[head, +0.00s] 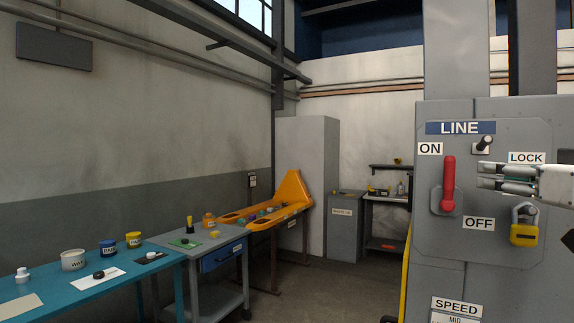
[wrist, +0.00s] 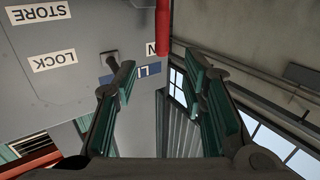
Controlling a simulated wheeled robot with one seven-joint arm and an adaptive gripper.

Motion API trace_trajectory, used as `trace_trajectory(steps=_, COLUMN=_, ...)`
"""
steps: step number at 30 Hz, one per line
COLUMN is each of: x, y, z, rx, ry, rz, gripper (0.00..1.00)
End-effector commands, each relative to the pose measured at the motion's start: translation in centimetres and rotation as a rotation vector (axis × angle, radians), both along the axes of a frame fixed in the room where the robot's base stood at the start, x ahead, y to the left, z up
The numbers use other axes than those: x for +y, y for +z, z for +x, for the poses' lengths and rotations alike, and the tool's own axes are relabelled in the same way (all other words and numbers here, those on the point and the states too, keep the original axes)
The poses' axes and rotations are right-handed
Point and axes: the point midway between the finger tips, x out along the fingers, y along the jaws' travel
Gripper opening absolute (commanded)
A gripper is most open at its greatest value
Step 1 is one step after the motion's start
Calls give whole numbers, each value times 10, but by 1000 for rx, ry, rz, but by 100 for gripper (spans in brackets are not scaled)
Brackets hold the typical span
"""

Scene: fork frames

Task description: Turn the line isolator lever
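The red line isolator lever (head: 449,182) stands upright on the grey panel (head: 420,250), between the ON label (head: 430,149) and the OFF label (head: 479,224). Its handle points up. Part of it shows at the top of the wrist view (wrist: 163,20). My gripper (head: 479,175) is to the right of the lever, apart from it in the picture, with its fingers pointing left. In the wrist view the fingers (wrist: 160,75) are spread with nothing between the pads. The depth between gripper and panel is hard to judge.
A yellow padlock (head: 524,234) hangs below my gripper. A small dark peg (head: 484,145) sticks out above it, near the LOCK label (head: 527,158). A blue table (head: 110,285), a grey cart (head: 225,242) and an orange bench (head: 270,218) stand at left.

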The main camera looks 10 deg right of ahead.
Motion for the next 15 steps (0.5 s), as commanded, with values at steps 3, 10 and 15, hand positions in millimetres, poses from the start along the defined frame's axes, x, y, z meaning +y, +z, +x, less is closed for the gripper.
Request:
trace_trajectory(steps=3, x=1, y=-2, z=10, rx=3, ry=8, rz=1, gripper=38)
trace_trajectory(steps=10, x=1, y=-3, z=50, rx=3, ry=8, rz=-1, gripper=38)
trace_trajectory(steps=15, x=1, y=-2, z=84, rx=3, ry=8, rz=0, gripper=38)
